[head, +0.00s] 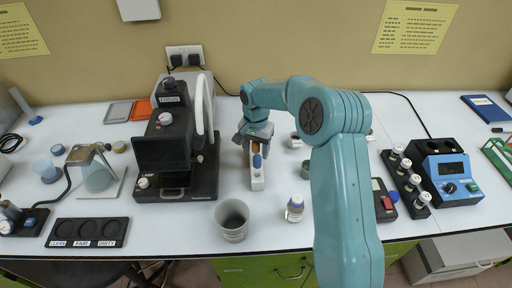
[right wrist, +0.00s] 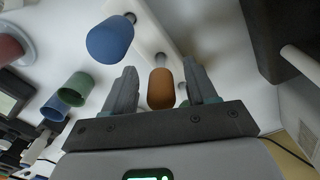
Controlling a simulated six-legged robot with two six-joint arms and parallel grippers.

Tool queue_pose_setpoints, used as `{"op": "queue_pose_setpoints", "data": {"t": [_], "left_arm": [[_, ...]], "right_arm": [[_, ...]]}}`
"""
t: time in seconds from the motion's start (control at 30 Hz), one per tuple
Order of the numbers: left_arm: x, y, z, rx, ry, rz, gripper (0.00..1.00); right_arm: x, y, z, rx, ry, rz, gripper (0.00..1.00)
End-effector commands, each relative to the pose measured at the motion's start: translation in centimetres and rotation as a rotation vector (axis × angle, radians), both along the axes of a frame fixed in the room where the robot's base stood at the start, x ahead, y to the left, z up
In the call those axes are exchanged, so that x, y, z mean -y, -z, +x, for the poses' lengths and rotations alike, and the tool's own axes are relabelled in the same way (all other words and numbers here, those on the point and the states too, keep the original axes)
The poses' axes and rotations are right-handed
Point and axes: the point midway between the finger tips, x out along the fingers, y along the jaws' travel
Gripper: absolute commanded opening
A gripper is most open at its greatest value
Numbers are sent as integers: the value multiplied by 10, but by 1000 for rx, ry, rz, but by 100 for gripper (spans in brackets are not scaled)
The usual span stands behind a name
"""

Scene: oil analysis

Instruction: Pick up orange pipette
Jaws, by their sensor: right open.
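The orange pipette (right wrist: 160,88) shows its rounded bulb in the right wrist view, between the two fingers of my right gripper (right wrist: 162,88). The fingers stand apart, with a gap on each side of the bulb. In the head view my right gripper (head: 256,134) is over the far end of the white pipette holder (head: 257,184) and largely hides the orange pipette. A blue pipette (head: 257,160) stands nearer in the same holder; its bulb (right wrist: 110,40) is left of the fingers in the right wrist view. My left gripper is out of view.
A black microscope-like device (head: 170,150) stands close left of the holder. A grey cup (head: 232,220) and a small white-capped bottle (head: 295,208) stand in front. A green cup (right wrist: 75,90) shows left of my right gripper.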

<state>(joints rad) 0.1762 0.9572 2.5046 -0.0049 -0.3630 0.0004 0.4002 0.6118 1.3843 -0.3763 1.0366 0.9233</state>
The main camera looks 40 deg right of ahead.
Motion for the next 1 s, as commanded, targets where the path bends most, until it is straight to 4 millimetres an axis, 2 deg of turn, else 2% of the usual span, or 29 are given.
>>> {"op": "queue_pose_setpoints", "data": {"t": [0.1, 0.3, 0.5, 0.87, 1.0], "left_arm": [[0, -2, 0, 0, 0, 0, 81], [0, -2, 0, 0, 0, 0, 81], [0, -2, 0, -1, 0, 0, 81], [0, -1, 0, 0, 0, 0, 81], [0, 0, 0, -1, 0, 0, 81]], "right_arm": [[1, 9, 0, -1, 1, 1, 57], [1, 10, 1, 1, 0, 0, 57], [1, 10, 1, 0, 0, 0, 22], [0, 9, 1, 1, 0, 0, 22], [1, 1, 1, 4, 0, -1, 22]]}}
